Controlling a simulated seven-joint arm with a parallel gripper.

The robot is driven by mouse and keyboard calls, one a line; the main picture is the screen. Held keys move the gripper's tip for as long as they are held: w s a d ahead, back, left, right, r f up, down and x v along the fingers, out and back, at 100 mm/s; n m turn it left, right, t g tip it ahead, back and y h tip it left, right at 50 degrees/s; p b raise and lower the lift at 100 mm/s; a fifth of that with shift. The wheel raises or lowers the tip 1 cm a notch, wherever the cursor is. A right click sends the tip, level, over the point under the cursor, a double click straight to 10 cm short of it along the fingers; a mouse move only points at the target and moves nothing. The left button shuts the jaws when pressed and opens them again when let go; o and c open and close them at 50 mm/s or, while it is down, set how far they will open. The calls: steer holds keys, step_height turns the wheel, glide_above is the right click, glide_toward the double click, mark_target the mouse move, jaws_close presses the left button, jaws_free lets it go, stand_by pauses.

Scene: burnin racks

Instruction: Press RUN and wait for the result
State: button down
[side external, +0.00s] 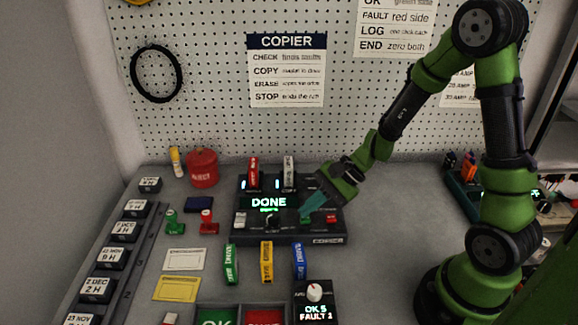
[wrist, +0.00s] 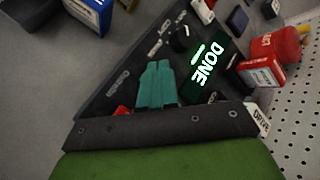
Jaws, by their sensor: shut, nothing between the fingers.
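The dark copier box (side external: 290,240) stands on the bench, with a lit display (side external: 268,202) reading DONE. The display also shows in the wrist view (wrist: 205,66). A black knob (wrist: 180,40) and a red button (wrist: 122,111) are on the panel. My gripper (side external: 309,212) has teal fingers that are shut and empty, low over the right part of the panel, left of the red button (side external: 331,218). In the wrist view my gripper (wrist: 157,70) hides the panel under it. I cannot tell whether it touches a button. No RUN label is readable.
A red and a white drive (side external: 289,172) stand at the back of the copier. Green, yellow and blue tagged pieces (side external: 266,262) stand in front. A counter box (side external: 316,308) reads OK 5, FAULT 1. Green and red bins lie at the front edge.

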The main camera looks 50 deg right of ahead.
mark_target(310, 218)
steer(key=shift+f, duration=0.45)
stand_by(0.6)
steer(key=shift+r, duration=0.9)
steer(key=shift+r, duration=2.5)
